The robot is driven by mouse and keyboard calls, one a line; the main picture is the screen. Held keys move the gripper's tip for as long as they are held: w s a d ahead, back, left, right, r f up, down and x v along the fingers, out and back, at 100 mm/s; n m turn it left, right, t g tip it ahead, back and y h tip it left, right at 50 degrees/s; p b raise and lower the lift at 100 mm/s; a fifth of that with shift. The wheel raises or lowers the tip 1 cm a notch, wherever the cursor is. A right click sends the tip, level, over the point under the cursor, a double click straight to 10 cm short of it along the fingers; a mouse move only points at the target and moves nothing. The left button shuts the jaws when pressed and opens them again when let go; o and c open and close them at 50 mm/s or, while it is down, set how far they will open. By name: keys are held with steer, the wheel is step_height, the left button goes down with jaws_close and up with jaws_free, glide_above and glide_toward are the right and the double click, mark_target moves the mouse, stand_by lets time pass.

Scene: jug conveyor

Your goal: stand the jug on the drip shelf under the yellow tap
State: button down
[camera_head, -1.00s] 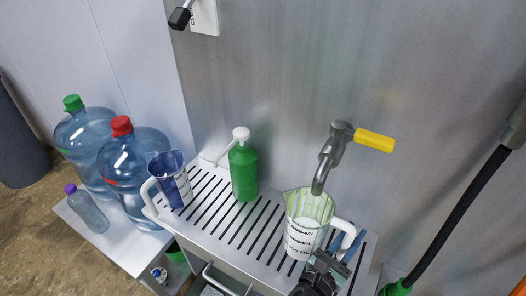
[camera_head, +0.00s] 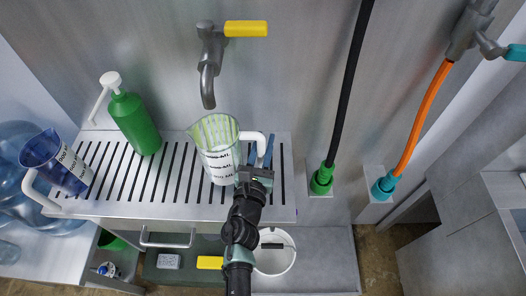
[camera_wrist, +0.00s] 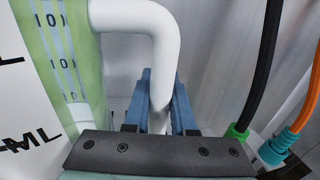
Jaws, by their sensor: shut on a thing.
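The jug (camera_head: 221,163) is a clear measuring jug with a green-striped inside, black print and a white handle. It is upright over the slatted drip shelf (camera_head: 112,208), below the spout of the yellow-handled tap (camera_head: 209,60). I cannot tell whether its base touches the slats. My gripper (camera_head: 260,154) is at the jug's right side, its blue fingers shut on the white handle. In the wrist view, the handle (camera_wrist: 160,40) runs down between the fingers of my gripper (camera_wrist: 160,100), with the jug's wall (camera_wrist: 62,60) at left. The handle's lower part is hidden.
A green pump bottle (camera_head: 135,122) and a blue-tinted jug (camera_head: 58,163) stand at the shelf's left. A black hose (camera_head: 346,90) and an orange hose (camera_head: 424,115) hang to the right. A white bucket (camera_head: 274,262) stands below the shelf.

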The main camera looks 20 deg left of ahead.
steer(key=shift+f+b, duration=0.45)
steer(key=shift+f, duration=0.9)
steer(key=shift+f, duration=0.2)
steer(key=c, duration=0.7)
jaws_free()
steer(key=shift+c, duration=0.2)
steer(key=shift+r, duration=0.1)
steer(key=shift+r, duration=0.1)
steer(key=shift+s, duration=0.2)
steer(key=s, duration=0.4)
steer(key=s+b, duration=0.1)
steer(key=s, duration=0.2)
steer(key=s+d, duration=0.1)
steer(key=s, duration=0.3)
steer(key=shift+s, duration=0.35)
